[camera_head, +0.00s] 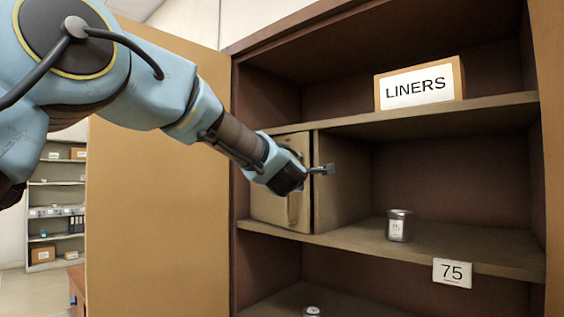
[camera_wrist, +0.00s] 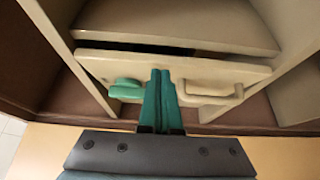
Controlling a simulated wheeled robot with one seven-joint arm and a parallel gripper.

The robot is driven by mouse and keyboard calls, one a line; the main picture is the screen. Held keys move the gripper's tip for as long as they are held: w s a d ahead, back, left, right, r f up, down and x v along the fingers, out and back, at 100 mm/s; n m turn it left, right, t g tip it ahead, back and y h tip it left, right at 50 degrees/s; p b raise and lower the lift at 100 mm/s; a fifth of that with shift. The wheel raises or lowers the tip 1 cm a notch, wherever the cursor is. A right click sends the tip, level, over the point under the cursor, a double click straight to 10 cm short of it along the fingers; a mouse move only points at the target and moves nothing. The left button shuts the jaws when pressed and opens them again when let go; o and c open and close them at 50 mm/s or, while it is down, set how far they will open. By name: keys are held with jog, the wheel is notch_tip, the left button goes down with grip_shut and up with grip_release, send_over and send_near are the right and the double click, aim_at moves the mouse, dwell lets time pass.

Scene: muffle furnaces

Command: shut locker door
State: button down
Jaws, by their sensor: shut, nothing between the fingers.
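A small tan locker (camera_head: 343,185) stands on the middle shelf of a brown cabinet. Its door (camera_head: 266,208) is on the left side of it and bears a bar handle, which shows in the wrist view (camera_wrist: 222,96). In the wrist view a dark gap runs along one edge of the door panel (camera_wrist: 240,72). My gripper (camera_head: 325,170) is at the locker in the head view, partly covering it. Its green fingers (camera_wrist: 160,92) are shut and empty, over the door panel beside the handle. Whether they touch it I cannot tell. A small green piece (camera_wrist: 126,90) lies left of the fingers.
A large tan panel (camera_head: 160,210), seemingly the cabinet's open door, stands at the left. A metal canister (camera_head: 400,226) stands on the middle shelf (camera_head: 480,258), right of the locker. A box labelled LINERS (camera_head: 419,84) sits on the shelf above. A 75 tag (camera_head: 452,273) hangs below.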

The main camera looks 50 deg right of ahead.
jog(key=shift+s+d+p, duration=0.2)
jog(key=shift+d, duration=0.35)
jog(key=shift+s+d+p, duration=0.15)
jog(key=shift+d, duration=0.4)
